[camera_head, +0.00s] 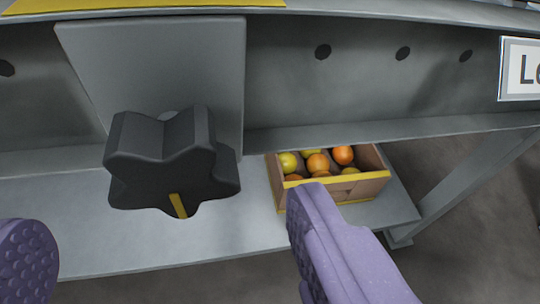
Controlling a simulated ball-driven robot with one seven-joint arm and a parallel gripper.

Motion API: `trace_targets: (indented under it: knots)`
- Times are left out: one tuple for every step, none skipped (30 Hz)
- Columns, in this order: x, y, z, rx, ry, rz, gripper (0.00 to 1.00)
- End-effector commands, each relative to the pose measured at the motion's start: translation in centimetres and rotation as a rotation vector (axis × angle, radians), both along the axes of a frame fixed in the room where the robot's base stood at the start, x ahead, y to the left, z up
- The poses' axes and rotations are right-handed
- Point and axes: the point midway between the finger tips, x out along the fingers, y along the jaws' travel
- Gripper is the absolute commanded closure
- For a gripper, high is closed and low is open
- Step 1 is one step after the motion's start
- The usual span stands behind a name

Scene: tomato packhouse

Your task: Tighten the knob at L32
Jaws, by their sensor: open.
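A dark grey star-shaped knob (165,165) stands out from a grey square plate (185,75) on the metal beam. A yellow mark shows on its lower lobe. My gripper (165,235) has two purple padded fingers, one at the lower left edge and one right of centre. The fingers are wide apart, with the knob in the picture between and above them. Neither finger appears to touch the knob. The L32 label does not show; a white sign (522,70) at the right edge is cut off and reads only "Le".
The grey beam (385,95) with several round holes runs across the view. A slanted leg (470,180) stands at right. Bare floor lies beyond.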

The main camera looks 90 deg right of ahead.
Motion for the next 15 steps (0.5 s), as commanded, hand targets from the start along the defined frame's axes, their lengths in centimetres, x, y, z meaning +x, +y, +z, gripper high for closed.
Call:
trace_targets:
  knots:
    - [0.4, -0.9, -0.8, -0.001, -0.002, -0.001, 0.14]
    - [0.5, -1.3, -1.0, 0.000, -0.002, -0.002, 0.14]
    - [0.7, -1.9, -1.2, 0.000, -0.002, -0.002, 0.14]
    - [0.9, -2.3, -1.4, 0.000, -0.002, -0.001, 0.14]
    - [1.1, -2.6, -1.5, 0.000, -0.002, 0.000, 0.14]
    - [1.3, -3.0, -1.6, 0.001, -0.003, 0.000, 0.14]
    - [1.4, -3.2, -1.7, 0.001, -0.003, 0.000, 0.14]
    - [1.5, -3.4, -1.7, 0.001, -0.002, 0.000, 0.14]
    - [1.6, -3.6, -1.8, 0.002, -0.001, 0.001, 0.14]
    - [1.6, -3.7, -1.8, 0.002, -0.001, 0.001, 0.14]
    - [1.7, -3.8, -1.8, 0.002, -0.001, 0.001, 0.14]
    - [1.7, -3.8, -1.8, 0.001, -0.001, 0.003, 0.14]
    - [1.7, -3.8, -1.7, 0.001, -0.001, 0.003, 0.14]
    - [1.7, -3.8, -1.7, 0.001, -0.001, 0.003, 0.14]
    - [1.7, -3.8, -1.7, 0.001, -0.001, 0.003, 0.14]
